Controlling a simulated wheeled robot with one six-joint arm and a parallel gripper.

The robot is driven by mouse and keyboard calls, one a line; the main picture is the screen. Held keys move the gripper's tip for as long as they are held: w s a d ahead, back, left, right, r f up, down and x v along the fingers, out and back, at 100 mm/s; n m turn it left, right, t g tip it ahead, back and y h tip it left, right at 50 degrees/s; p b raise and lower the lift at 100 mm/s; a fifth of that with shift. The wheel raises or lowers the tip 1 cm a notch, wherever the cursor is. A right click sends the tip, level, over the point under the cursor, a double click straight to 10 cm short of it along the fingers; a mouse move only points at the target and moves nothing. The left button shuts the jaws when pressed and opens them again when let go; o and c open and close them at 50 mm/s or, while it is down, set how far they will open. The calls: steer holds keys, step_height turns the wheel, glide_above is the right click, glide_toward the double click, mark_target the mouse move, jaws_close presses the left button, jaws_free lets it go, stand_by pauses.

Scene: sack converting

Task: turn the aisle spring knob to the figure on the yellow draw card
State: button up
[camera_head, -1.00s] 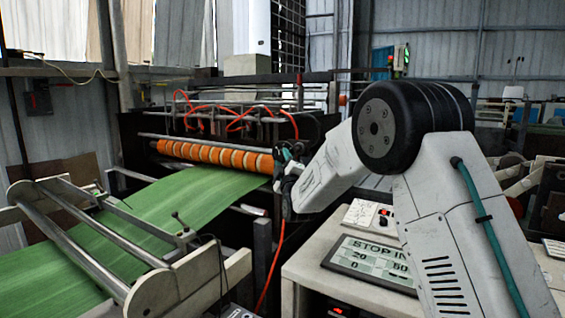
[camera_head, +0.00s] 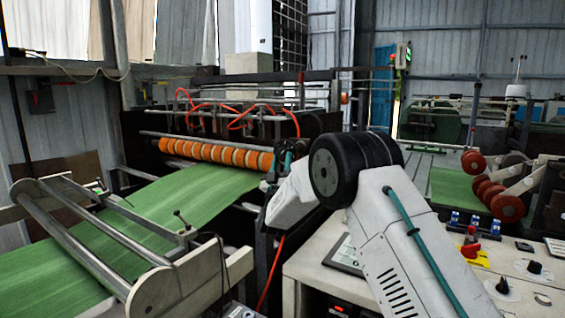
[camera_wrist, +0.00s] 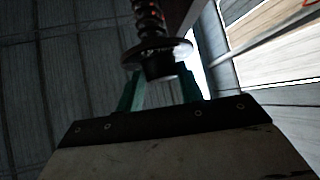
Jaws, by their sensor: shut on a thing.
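In the wrist view, a dark knob (camera_wrist: 160,66) with a flange and a coil spring sits between the teal fingers of my gripper (camera_wrist: 161,88). My gripper is shut on it. Any figures on the knob are too dark to read. In the head view my gripper (camera_head: 287,158) is beside the right end of the orange roller, and the knob itself cannot be made out there.
Green web (camera_head: 150,225) runs to the orange-ringed roller (camera_head: 215,153). The pale console (camera_head: 440,290) carries dark knobs (camera_head: 533,267) and small blue-and-white items (camera_head: 474,222). My arm hides most of a display panel (camera_head: 343,256). An orange hose hangs near my gripper.

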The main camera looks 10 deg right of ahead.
steer(key=shift+w+a+f+m+g+h, duration=0.1)
steer(key=shift+m+g+h, duration=0.35)
steer(key=shift+m+h, duration=0.7)
steer(key=shift+w+a+m+g+h, duration=0.1)
steer(key=shift+m+g+h, duration=0.35)
steer(key=shift+m+h, duration=0.7)
steer(key=shift+m, duration=0.3)
steer(key=o, duration=1)
steer(key=v, duration=0.7)
steer(key=shift+s+a+f, duration=0.15)
steer(key=shift+s+f, duration=0.1)
steer(key=shift+f, duration=0.05)
